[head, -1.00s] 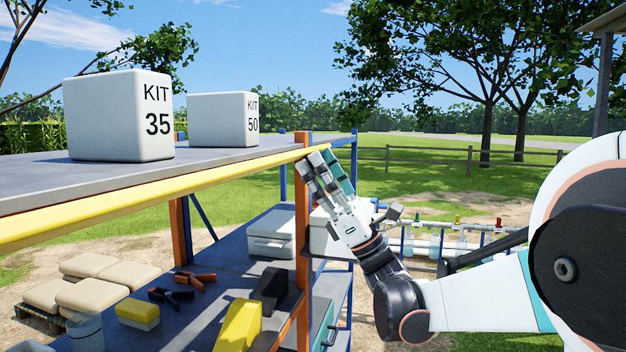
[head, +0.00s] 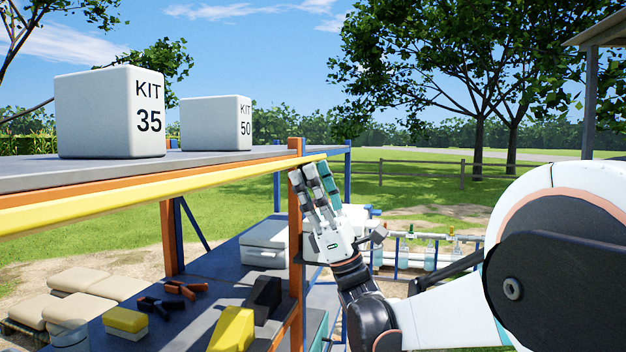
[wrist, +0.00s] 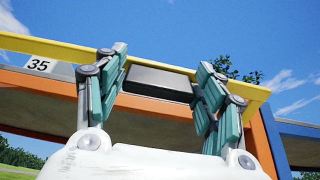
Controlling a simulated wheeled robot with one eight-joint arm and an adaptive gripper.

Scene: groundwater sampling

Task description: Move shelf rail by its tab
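The shelf rail (head: 150,195) is a long yellow bar along the front of the upper shelf, its far end just past the orange post. In the wrist view the yellow rail (wrist: 45,46) crosses the upper part of the picture. A dark rectangular tab (wrist: 160,84) hangs from it. My gripper (wrist: 161,80) has one finger at each end of the tab and appears shut on it, though the exact contact is hard to see. In the head view my gripper (head: 316,185) is at the rail's far end, fingers pointing up, and hides the tab.
White boxes KIT 35 (head: 112,112) and KIT 50 (head: 215,124) stand on the upper shelf (head: 60,172). An orange post (head: 296,250) is close left of my gripper. The lower shelf (head: 215,275) holds a white case, tools and yellow blocks. Open grass lies behind.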

